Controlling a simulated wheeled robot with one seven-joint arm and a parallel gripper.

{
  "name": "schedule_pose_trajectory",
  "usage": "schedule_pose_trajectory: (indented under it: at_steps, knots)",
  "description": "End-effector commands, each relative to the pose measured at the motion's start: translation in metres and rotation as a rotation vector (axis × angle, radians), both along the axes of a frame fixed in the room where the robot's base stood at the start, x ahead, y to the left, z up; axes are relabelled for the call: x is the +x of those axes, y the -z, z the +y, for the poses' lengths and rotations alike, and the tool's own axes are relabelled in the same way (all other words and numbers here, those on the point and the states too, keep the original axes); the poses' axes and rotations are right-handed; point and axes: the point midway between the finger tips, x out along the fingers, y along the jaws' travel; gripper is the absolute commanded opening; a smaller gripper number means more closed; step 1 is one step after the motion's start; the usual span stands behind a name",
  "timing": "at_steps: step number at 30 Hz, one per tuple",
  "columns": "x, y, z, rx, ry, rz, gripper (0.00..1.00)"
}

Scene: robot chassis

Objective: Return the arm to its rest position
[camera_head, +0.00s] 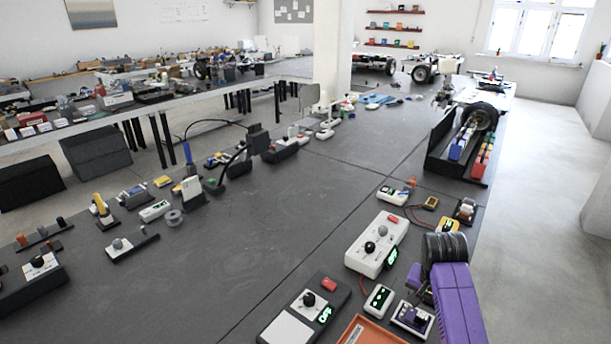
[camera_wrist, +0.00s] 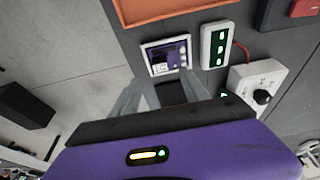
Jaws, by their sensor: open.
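My purple arm (camera_head: 455,300) reaches in over the right edge of the dark workbench, its dark grey ribbed joint (camera_head: 445,250) uppermost. In the wrist view my gripper (camera_wrist: 160,92) is open, with two pale grey fingers spread apart and nothing between the tips. A small white-framed device with a purple face (camera_wrist: 165,55) lies just beyond the fingertips. The same device shows in the head view (camera_head: 412,318) beside my arm. The fingers are not clearly visible in the head view.
Close by are an orange tray (camera_head: 372,333), a white box with green lights (camera_head: 379,300), a white knob box (camera_head: 377,245) and a box with a lit display (camera_head: 305,310). A black rack (camera_head: 440,145) stands farther back. The bench middle is clear; open floor (camera_head: 540,200) lies right.

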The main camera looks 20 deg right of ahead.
Motion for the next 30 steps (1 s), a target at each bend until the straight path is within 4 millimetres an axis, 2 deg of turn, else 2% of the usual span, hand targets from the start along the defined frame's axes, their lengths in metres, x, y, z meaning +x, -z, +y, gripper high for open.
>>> schedule_pose_trajectory:
  at_steps: [2, 5, 10, 13, 16, 20, 23, 30]
  knots:
    - [0.003, -0.001, -0.001, -0.008, -0.016, -0.009, 0.54]
    - [0.019, -0.006, -0.006, -0.038, -0.054, -0.068, 0.54]
    - [0.064, -0.046, -0.019, -0.149, -0.147, -0.289, 0.54]
    - [0.075, -0.056, -0.016, -0.218, -0.207, -0.408, 0.54]
    - [0.075, -0.06, -0.004, -0.284, -0.272, -0.521, 0.54]
    - [0.061, -0.06, 0.019, -0.364, -0.349, -0.649, 0.54]
    - [0.04, -0.058, 0.042, -0.421, -0.408, -0.739, 0.54]
    - [-0.033, -0.063, 0.099, -0.531, -0.521, -0.918, 0.54]
